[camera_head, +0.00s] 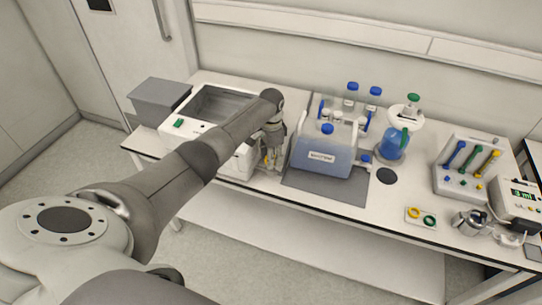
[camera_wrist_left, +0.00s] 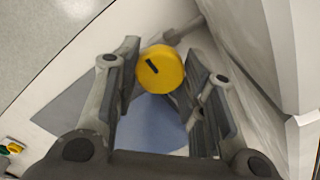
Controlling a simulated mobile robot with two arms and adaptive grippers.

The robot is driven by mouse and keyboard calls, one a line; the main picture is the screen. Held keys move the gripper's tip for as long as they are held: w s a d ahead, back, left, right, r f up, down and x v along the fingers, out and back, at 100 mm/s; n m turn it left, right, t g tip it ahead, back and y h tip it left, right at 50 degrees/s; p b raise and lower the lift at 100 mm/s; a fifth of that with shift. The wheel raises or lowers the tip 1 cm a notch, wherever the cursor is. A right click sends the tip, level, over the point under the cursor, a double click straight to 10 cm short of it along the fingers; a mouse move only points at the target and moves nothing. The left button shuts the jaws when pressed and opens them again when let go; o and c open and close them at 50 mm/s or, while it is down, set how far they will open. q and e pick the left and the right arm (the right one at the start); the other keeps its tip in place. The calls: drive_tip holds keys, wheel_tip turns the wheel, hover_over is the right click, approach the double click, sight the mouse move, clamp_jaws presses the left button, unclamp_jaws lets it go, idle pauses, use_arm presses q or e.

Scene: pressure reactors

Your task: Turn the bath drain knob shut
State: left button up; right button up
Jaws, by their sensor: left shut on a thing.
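The bath (camera_head: 205,122) is a white box with an open grey basin and a green switch on its front, standing at the left of the bench. The drain knob (camera_wrist_left: 161,69) is a round yellow disc on a grey stem, with a short dark mark slanting down to the right. In the left wrist view it sits between the two fingers of my left gripper (camera_wrist_left: 160,85), which is shut on it. In the head view my left gripper (camera_head: 270,157) points down beside the bath's right end, and the knob is mostly hidden there. My right gripper is out of view.
A blue container (camera_head: 322,157) stands on a grey mat (camera_head: 325,187) close to the right of my left gripper. Capped bottles, a blue flask (camera_head: 393,146) and a rack of coloured tools (camera_head: 470,170) stand further right. The bench front is mostly clear.

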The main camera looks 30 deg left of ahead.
use_arm(q)
drive_tip(key=shift+w+r, duration=0.1)
drive_tip(key=o, duration=1)
wheel_tip(320, 180, up, 12)
drive_tip(key=shift+f, duration=0.1)
idle(0.4)
